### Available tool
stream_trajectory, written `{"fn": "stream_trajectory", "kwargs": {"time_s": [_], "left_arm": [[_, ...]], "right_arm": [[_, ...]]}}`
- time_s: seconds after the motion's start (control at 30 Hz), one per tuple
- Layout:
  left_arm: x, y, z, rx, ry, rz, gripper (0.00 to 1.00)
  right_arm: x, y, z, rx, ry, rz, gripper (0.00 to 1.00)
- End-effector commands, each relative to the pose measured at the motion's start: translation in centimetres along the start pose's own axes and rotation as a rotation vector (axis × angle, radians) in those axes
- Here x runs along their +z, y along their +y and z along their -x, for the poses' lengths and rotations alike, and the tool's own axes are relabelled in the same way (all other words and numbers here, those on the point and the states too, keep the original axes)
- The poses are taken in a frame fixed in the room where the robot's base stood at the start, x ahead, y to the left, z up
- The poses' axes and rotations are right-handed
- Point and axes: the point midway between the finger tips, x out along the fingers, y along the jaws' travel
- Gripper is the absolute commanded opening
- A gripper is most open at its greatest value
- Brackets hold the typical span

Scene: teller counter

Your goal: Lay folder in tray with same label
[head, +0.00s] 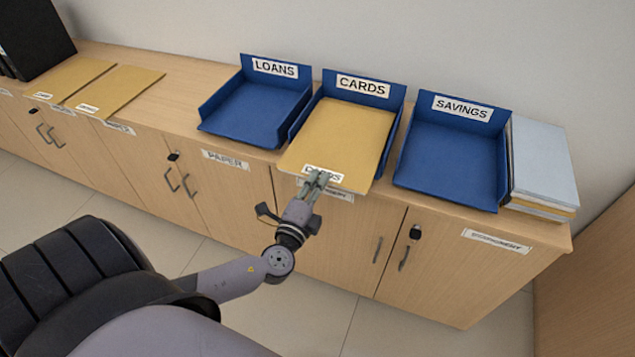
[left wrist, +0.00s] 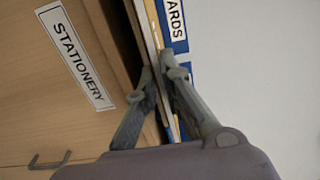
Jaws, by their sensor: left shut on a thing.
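A tan folder (head: 345,140) labelled CARDS lies flat in the blue tray marked CARDS (head: 396,95), with its front edge sticking out past the tray's open front. My left gripper (head: 318,178) is shut on the folder's front edge, next to its label. In the left wrist view my left gripper (left wrist: 160,78) pinches the thin edge of the folder (left wrist: 148,30). The blue LOANS tray (head: 255,112) on the left and the blue SAVINGS tray (head: 450,155) on the right are empty. My right gripper is not in view.
Two more tan folders (head: 118,90) lie on the counter (head: 165,105) at the left, near black binders (head: 35,35). A stack of folders (head: 545,165) stands right of the SAVINGS tray. Bare counter lies left of the LOANS tray. Cabinet doors with handles are below.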

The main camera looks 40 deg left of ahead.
Motion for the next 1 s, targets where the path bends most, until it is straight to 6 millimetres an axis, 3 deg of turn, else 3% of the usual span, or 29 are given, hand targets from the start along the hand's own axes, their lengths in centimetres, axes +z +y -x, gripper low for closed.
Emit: {"fn": "stream_trajectory", "kwargs": {"time_s": [0.13, 0.17, 0.5, 0.83, 1.0], "left_arm": [[0.0, -0.1, 0.0, -0.002, 0.0, 0.0, 0.0], [0.0, -0.1, 0.0, -0.002, 0.0, 0.0, 0.08], [0.0, -0.1, 0.0, -0.001, 0.0, 0.0, 0.3], [0.0, 0.1, 0.2, 0.002, 0.001, 0.0, 0.31], [0.0, 0.2, 2.3, 0.005, 0.002, 0.0, 0.31]], "right_arm": [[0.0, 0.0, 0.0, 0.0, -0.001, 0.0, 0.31], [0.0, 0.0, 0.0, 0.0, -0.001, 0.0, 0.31], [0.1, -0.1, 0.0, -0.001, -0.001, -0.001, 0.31], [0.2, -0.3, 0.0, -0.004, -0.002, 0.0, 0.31], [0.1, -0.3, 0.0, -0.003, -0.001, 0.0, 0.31]]}}
